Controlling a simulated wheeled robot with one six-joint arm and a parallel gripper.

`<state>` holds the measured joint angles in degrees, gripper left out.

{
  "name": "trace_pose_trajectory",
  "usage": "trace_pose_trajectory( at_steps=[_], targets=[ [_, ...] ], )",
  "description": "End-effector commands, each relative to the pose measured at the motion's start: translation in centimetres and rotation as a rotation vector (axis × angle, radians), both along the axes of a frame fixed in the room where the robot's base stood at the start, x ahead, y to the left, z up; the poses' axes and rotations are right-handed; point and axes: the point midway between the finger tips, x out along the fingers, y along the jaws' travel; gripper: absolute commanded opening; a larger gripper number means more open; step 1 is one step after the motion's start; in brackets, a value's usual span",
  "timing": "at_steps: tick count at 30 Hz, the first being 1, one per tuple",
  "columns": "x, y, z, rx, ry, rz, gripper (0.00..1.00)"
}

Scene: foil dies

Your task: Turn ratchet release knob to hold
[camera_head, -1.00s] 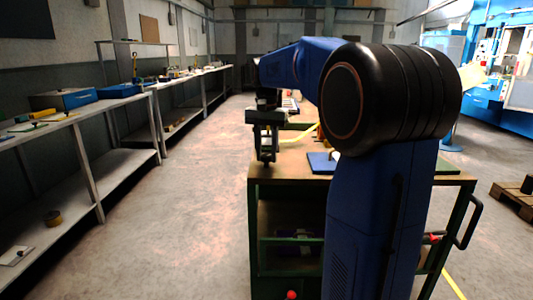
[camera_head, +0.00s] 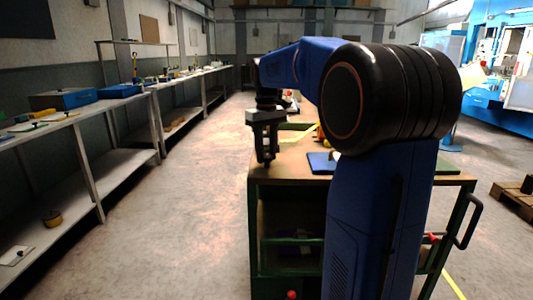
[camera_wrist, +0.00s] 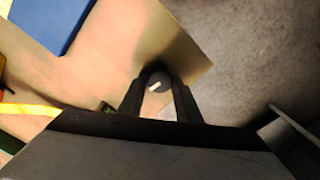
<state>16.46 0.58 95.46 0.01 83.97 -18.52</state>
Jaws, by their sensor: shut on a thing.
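The ratchet release knob (camera_wrist: 155,84) is a small dark round knob with a pale line on its top, near the corner of the tabletop in the wrist view. My gripper (camera_wrist: 158,92) is shut on it, with one dark finger on each side. In the head view my gripper (camera_head: 266,160) points straight down at the left edge of the workbench (camera_head: 290,178). There the knob is too small and hidden to make out. I see no hold mark that I can read.
A blue plate (camera_head: 322,163) lies on the bench, and its blue corner shows in the wrist view (camera_wrist: 52,20). A yellow strip (camera_wrist: 28,110) lies left of my gripper. Long shelves (camera_head: 95,118) line the left wall. The floor (camera_head: 190,200) between is clear.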

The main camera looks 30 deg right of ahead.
Motion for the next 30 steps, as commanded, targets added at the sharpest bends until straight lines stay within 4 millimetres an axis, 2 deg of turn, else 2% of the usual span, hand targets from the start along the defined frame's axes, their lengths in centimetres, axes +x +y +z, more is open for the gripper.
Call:
trace_pose_trajectory(
  at_steps=[12,27,28,30],
  targets=[
    [0.01,-0.02,0.05,-0.001,-0.001,0.157,0.08],
    [0.01,-0.02,0.05,-0.001,-0.001,0.171,0.08],
    [0.00,-0.02,0.05,-0.001,-0.001,0.171,0.38],
    [0.00,-0.02,0.04,-0.001,-0.001,0.171,0.48]
  ],
)
